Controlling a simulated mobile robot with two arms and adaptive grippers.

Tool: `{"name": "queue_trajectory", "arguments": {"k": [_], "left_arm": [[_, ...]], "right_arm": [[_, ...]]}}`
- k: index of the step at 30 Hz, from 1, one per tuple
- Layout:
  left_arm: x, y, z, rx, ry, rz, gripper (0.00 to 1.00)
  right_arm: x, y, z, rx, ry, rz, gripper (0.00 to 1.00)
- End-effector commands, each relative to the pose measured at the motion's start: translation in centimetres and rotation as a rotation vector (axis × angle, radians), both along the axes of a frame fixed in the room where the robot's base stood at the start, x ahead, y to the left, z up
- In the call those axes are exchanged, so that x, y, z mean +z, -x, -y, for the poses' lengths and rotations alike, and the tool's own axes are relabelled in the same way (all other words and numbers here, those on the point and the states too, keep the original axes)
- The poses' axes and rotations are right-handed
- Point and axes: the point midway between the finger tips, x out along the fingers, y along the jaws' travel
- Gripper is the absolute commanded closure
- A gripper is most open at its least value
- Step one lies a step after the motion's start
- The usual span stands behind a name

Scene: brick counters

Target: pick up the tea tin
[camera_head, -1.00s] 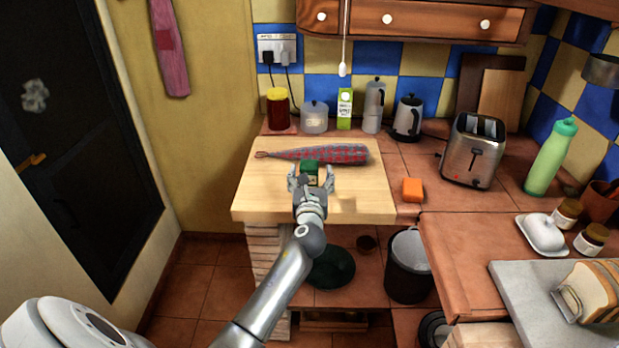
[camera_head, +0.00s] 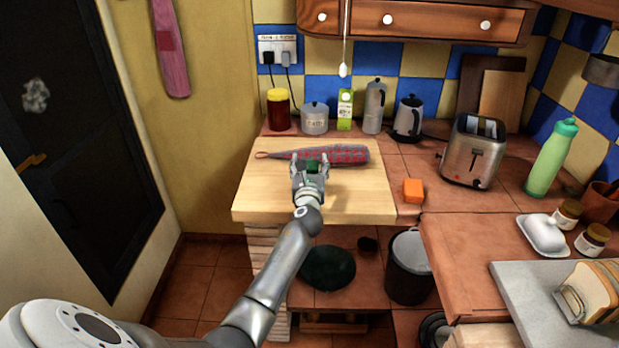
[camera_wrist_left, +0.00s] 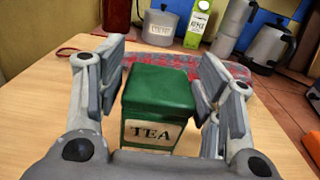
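The tea tin (camera_wrist_left: 158,100) is a green box with a cream label reading TEA, upright on the wooden board (camera_head: 255,200). In the head view only a bit of the tin's green top (camera_head: 312,163) shows, the rest hidden behind my gripper. My left gripper (camera_head: 311,168) is open, with one finger on each side of the tin. In the left wrist view the gripper (camera_wrist_left: 160,90) shows its pads apart, with a gap on the left; the right pad is close to the tin, and I cannot tell if it touches. My right gripper is not in view.
A red checked cloth item (camera_head: 345,154) lies just behind the tin. A jar (camera_head: 278,108), a lidded pot (camera_head: 315,118), a green carton (camera_head: 344,108), a moka pot (camera_head: 374,105) and a kettle (camera_head: 408,117) stand behind. An orange block (camera_head: 413,190) lies right of the board.

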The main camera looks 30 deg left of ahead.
Motion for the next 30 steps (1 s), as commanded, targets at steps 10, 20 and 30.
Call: {"name": "queue_trajectory", "arguments": {"k": [10, 20, 30], "left_arm": [[0.1, 0.0, 0.0, 0.000, -0.001, 0.001, 0.79], [1.2, 0.0, 0.0, 0.000, -0.003, 0.003, 0.79], [6.7, 2.5, 0.6, 0.000, -0.005, 0.005, 0.79]], "right_arm": [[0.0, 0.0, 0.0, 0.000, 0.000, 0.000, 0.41], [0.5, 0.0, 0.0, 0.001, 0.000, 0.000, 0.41], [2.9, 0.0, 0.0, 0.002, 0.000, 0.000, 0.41]]}}
